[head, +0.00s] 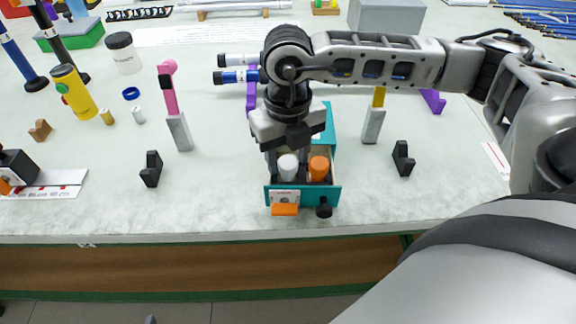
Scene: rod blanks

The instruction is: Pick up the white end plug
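The white end plug (288,167) stands upright in an open teal drawer box (331,198) at the front middle of the table. An orange plug (319,169) stands beside it on the right. My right gripper (287,160) points straight down over the box. Its fingers appear apart, one on each side of the white plug; I cannot tell whether they touch it. The gripper body hides the back of the box. My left gripper is not in view.
Black rests (151,169) and (403,158) stand left and right of the box. Grey posts (179,132) and (373,125) stand behind them. A yellow cylinder (74,92) and a white jar (123,53) stand at left. The table's front edge is close to the box.

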